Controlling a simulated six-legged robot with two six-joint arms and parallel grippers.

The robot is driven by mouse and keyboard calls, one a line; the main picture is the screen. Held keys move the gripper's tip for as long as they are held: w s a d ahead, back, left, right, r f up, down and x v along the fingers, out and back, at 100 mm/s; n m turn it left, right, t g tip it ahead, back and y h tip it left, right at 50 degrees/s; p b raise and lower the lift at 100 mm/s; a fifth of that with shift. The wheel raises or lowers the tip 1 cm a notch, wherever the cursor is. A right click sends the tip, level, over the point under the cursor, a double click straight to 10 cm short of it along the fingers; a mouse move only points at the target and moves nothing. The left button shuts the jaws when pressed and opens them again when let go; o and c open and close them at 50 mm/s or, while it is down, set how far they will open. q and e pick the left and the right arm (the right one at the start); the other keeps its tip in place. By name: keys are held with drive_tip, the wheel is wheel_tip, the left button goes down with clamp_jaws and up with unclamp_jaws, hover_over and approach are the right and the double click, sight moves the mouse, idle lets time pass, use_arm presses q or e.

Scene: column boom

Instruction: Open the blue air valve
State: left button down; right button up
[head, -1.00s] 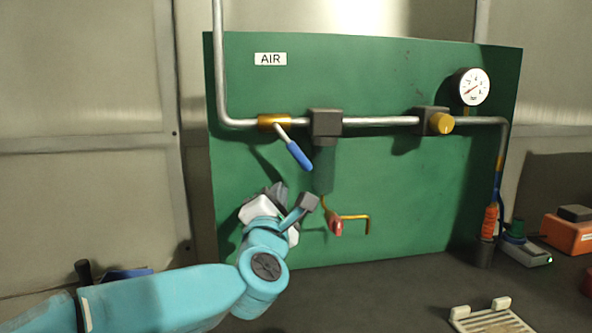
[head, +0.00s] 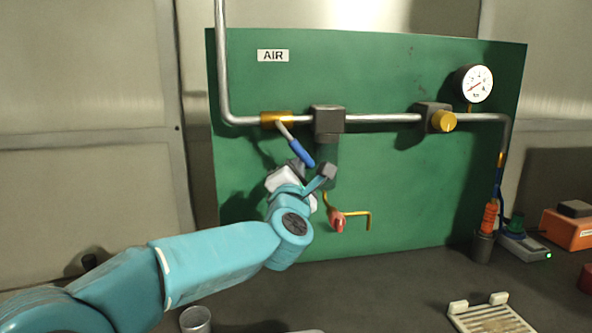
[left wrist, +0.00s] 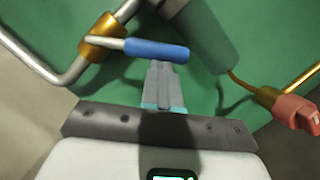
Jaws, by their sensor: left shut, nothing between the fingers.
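The blue air valve lever (head: 300,152) hangs from a brass valve body (head: 277,119) on the pipe, slanting down to the right. Its blue grip also shows in the left wrist view (left wrist: 157,50), running across just past my fingertips. My left gripper (head: 299,164) is just below and left of the lever's lower end, facing the panel. In the left wrist view its fingers (left wrist: 161,66) are together, with nothing between them. They end at the grip's lower edge; I cannot tell whether they touch it. My right gripper is not in view.
The green panel (head: 400,190) carries a dark filter block (head: 327,119) right of the lever, a yellow knob (head: 443,122), a gauge (head: 474,84) and a red-handled drain valve (head: 337,219). A metal cup (head: 195,320) and a slatted tray (head: 492,317) stand on the dark bench.

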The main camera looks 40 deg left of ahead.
use_arm(q)
drive_tip(key=shift+w+d+n+b, duration=0.2)
drive_tip(key=shift+w+n+b, duration=0.05)
drive_tip(key=shift+n+b, duration=0.25)
drive_tip(key=n+b, duration=0.1)
drive_tip(key=w+d+n+b, duration=0.1)
drive_tip(key=shift+r+y+b, duration=0.2)
drive_tip(key=shift+y+b, duration=0.2)
drive_tip(key=w+r+n+y+b, duration=0.1)
drive_tip(key=n, duration=0.1)
drive_tip(key=d+r+n+g+y+b, duration=0.1)
drive_tip(key=n, duration=0.2)
drive_tip(key=w+d+r+n+y+b, duration=0.1)
drive_tip(key=r+n, duration=0.1)
drive_tip(key=n, duration=0.1)
drive_tip(key=shift+w+g, duration=0.3)
drive_tip(key=shift+g, duration=0.1)
drive_tip(key=shift+w+r, duration=0.1)
drive_tip(key=shift+r, duration=0.4)
